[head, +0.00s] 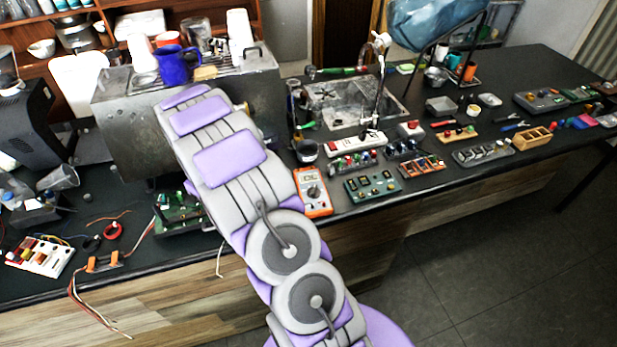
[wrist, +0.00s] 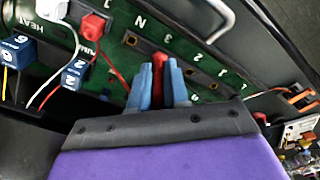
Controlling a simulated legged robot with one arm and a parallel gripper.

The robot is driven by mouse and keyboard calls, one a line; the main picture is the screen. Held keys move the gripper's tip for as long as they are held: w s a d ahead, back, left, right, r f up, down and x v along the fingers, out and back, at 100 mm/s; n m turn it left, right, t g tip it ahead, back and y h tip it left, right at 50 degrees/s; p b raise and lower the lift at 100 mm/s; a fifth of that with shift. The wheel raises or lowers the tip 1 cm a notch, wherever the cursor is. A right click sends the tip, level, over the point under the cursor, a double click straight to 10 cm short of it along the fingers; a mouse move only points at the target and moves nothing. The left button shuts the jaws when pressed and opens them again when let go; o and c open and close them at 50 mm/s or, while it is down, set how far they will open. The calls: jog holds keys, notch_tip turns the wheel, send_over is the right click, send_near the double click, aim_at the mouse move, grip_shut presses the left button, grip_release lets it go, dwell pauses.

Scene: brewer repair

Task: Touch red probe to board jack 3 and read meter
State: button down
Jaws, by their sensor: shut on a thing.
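In the wrist view my gripper (wrist: 158,78) has its two blue fingers closed around a red probe (wrist: 158,60). The probe's tip points at the green board (wrist: 195,60), which carries white printed numbers and a row of small jacks. I cannot tell whether the tip touches a jack, or which one. In the head view the board (head: 180,222) is partly hidden by my arm, and my gripper is hidden too. The orange multimeter (head: 312,192) lies on the counter to the right of my arm; its reading is too small to make out.
A metal brewer (head: 135,130) stands behind. Loose wires (head: 75,290) hang over the counter's front edge at left.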

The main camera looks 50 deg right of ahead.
jog(key=shift+r+p, duration=0.5)
jog(key=shift+r, duration=1.6)
